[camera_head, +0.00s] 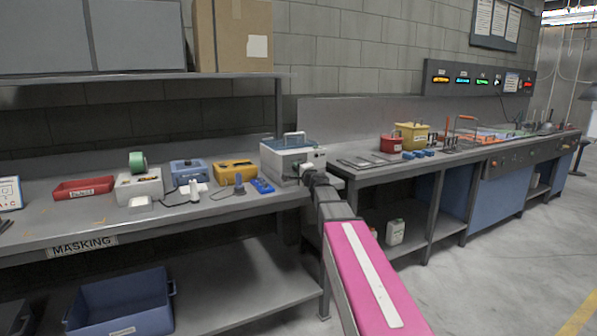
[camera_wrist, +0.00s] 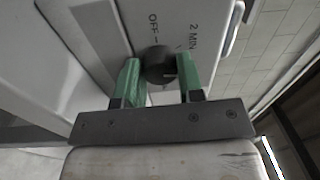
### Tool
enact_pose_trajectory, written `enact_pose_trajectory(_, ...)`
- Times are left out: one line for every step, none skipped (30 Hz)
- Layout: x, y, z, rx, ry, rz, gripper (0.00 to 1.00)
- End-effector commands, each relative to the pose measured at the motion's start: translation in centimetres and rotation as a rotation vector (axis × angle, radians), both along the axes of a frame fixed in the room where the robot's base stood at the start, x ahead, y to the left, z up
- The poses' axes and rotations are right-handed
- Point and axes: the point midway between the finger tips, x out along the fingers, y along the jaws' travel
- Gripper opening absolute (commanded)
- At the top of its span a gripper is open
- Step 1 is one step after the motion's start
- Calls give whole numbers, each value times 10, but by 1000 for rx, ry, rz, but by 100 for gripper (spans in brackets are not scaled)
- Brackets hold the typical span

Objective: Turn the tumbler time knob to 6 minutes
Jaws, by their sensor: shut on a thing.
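The tumbler (camera_head: 292,157) is a white box with a teal lid and a handle on top, standing at the right end of the masking bench. In the wrist view its front panel carries a dark round time knob (camera_wrist: 158,65) with the labels "OFF" and "2 MIN" beside it. My gripper (camera_wrist: 160,72) has green fingers on both sides of the knob and is shut on it. The 6 minute mark is not visible. In the head view my gripper (camera_head: 312,176) is at the tumbler's front right side, and the knob is hidden there.
Left of the tumbler on the bench (camera_head: 60,228) are a blue device (camera_head: 262,185), a yellow case (camera_head: 235,172), a blue box (camera_head: 187,171), a tape dispenser (camera_head: 138,185) and a red tray (camera_head: 84,188). Another long bench (camera_head: 350,180) runs off to the right. The floor at right is clear.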

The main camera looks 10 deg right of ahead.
Motion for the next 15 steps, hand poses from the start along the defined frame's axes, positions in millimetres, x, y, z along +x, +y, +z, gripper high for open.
enact_pose_trajectory(-1, 0, 0, 41, 14, -1, 11)
enact_pose_trajectory(-1, 0, -1, 68, 22, -1, 11)
enact_pose_trajectory(-1, 0, -1, 104, 35, -1, 11)
enact_pose_trajectory(-1, 0, -1, 130, 43, -2, 11)
enact_pose_trajectory(-1, 0, -1, 158, 52, -1, 11)
enact_pose_trajectory(-1, 0, -1, 193, 64, -2, 11)
enact_pose_trajectory(-1, 0, -1, 221, 72, -2, 11)
enact_pose_trajectory(-1, 0, -1, 248, 81, -2, 11)
enact_pose_trajectory(-1, 0, -1, 284, 92, -2, 11)
enact_pose_trajectory(-1, 0, -1, 311, 102, -1, 11)
enact_pose_trajectory(-1, 0, -1, 338, 110, -2, 11)
enact_pose_trajectory(-1, 0, -1, 375, 122, -2, 11)
enact_pose_trajectory(-1, 0, -1, 402, 131, -1, 11)
enact_pose_trajectory(-1, 0, -1, 428, 140, -1, 11)
enact_pose_trajectory(-1, 0, -1, 465, 151, -1, 11)
